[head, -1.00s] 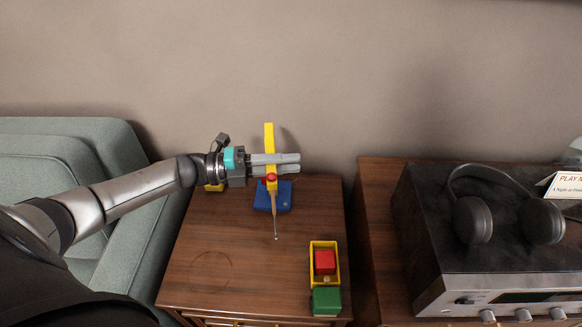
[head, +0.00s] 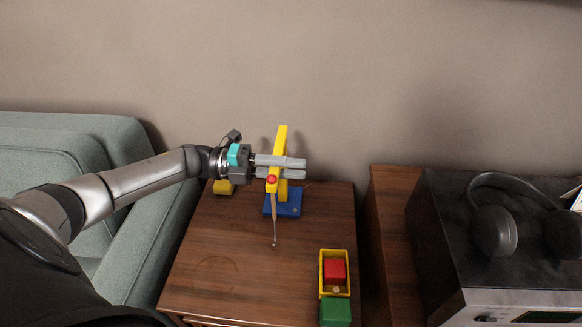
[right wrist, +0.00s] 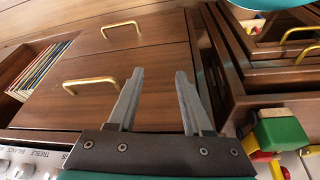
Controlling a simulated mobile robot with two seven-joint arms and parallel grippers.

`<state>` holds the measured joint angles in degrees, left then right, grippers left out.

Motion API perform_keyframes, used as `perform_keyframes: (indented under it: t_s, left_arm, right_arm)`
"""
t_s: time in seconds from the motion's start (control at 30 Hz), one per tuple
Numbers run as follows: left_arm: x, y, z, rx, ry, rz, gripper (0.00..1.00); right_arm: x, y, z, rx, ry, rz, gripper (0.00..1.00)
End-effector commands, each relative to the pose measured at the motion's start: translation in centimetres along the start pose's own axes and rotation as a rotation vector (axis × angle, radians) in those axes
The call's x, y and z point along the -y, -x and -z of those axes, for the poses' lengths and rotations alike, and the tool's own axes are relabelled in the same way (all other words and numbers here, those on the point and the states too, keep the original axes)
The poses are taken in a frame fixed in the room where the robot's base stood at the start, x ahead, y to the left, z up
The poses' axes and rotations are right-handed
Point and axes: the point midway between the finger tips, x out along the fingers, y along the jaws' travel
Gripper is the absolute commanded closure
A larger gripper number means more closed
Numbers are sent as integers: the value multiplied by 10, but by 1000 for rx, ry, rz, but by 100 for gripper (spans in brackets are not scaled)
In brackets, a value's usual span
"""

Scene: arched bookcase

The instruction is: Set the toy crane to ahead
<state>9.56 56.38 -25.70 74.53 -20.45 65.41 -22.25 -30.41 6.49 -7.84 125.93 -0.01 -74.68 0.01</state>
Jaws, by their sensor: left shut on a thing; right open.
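The toy crane stands on the wooden side table (head: 225,245), with a blue base (head: 290,210) and a yellow arm (head: 281,140). It has a red knob (head: 271,180) and a line with a small hook (head: 274,244) hanging at its front. The arm slants, its far end to the right and its front end to the left. My left gripper (head: 304,168) reaches in from the left and is shut on the yellow part of the crane, its fingers partly covering it. My right gripper (right wrist: 160,75) is open and empty, above drawer fronts.
A toy truck with a yellow bed (head: 335,254), red block (head: 335,270) and green cab (head: 335,312) stands at the table's front right. A yellow piece (head: 223,187) lies under my left wrist. Headphones (head: 494,231) rest on a stereo at right. A green sofa (head: 125,150) stands left.

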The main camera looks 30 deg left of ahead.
Motion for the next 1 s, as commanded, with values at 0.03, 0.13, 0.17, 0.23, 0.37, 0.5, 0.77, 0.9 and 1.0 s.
perform_keyframes:
  t_s: [0.03, 0.13, 0.17, 0.23, 0.37, 0.5, 0.77, 0.9, 1.0]
  left_arm:
    - [0, 0, 0, 0, 1, 0, 100]
    - [0, 0, 0, 0, 0, 0, 68]
    - [0, 0, 0, 0, 0, 0, 64]
    - [0, 0, 0, 0, 0, 0, 57]
    - [0, 0, 0, 1, 0, 0, 46]
    - [0, 0, 0, 1, 0, 0, 46]
    - [0, 17, 0, 3, 3, -4, 46]
    - [0, 47, -1, 6, 2, -5, 46]
    - [0, 72, -1, 6, 1, -5, 46]
  right_arm:
    - [0, 0, 0, 0, 0, 0, 50]
    - [0, 0, 0, 0, 0, 0, 50]
    - [0, 0, 0, 0, 0, 0, 50]
    - [0, 0, 0, 0, 0, 0, 50]
    - [0, 0, 0, 0, 0, 0, 50]
    - [0, 0, 0, 0, 0, 0, 50]
    - [0, 1, 1, -1, 0, 0, 50]
    - [0, -6, -4, 12, 1, 0, 50]
    - [0, -12, -9, 25, 1, 1, 50]
